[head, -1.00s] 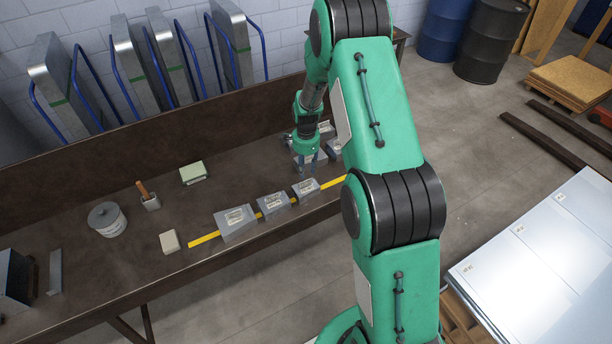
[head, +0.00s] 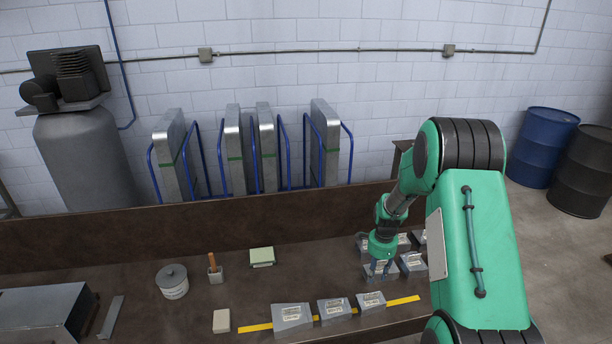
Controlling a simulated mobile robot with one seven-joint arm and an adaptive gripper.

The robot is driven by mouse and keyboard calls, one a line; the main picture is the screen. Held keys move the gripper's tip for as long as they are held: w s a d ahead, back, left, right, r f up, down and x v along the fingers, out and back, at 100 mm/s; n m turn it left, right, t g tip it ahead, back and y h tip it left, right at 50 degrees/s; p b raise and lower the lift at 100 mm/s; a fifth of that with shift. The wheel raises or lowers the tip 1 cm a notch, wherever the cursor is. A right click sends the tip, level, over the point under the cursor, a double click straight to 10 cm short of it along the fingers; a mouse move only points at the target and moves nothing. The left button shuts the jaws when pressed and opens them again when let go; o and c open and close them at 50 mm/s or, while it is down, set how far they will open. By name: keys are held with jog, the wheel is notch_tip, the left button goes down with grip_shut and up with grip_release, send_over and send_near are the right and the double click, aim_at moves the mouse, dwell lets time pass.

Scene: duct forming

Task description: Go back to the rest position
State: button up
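My green arm reaches down over the right part of the brown workbench (head: 140,262). My gripper (head: 381,270) is at a group of grey metal duct pieces (head: 413,263) near the back right of the bench. Its fingers are small and partly lost against the pieces, so I cannot tell whether they are open or shut. Three grey labelled duct pieces (head: 292,317), (head: 334,309), (head: 370,301) stand in a row along a yellow strip (head: 404,300) near the front edge, apart from my gripper.
A lidded grey pot (head: 173,283), a holder with a wooden handle (head: 215,272), a green-topped block (head: 262,257) and a beige block (head: 221,321) stand on the bench. A dark metal box (head: 45,312) is at left. Blue racks with metal panels stand behind. Barrels (head: 545,147) are at right.

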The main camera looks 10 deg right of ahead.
jog(key=s+a+r+n+t+b, duration=0.1)
jog(key=s+a+r+n+b, duration=0.4)
jog(key=r, duration=0.8)
jog(key=s+a+r+n+t+b, duration=0.15)
jog(key=s+a+r+n, duration=0.25)
jog(key=s+a+r, duration=0.65)
jog(key=s+a+r+n+t+b, duration=0.1)
jog(key=s+r+n, duration=0.1)
jog(key=s, duration=0.6)
jog(key=s+a+r+n+t+b, duration=0.1)
jog(key=s+n, duration=0.3)
jog(key=s, duration=0.4)
jog(key=s+a+r+n+t+b, duration=0.1)
jog(key=s+a+r+n+b, duration=0.1)
jog(key=s, duration=0.6)
jog(key=shift+a+r+n+b, duration=0.35)
jog(key=shift+a+r+n, duration=0.15)
jog(key=shift+r, duration=0.2)
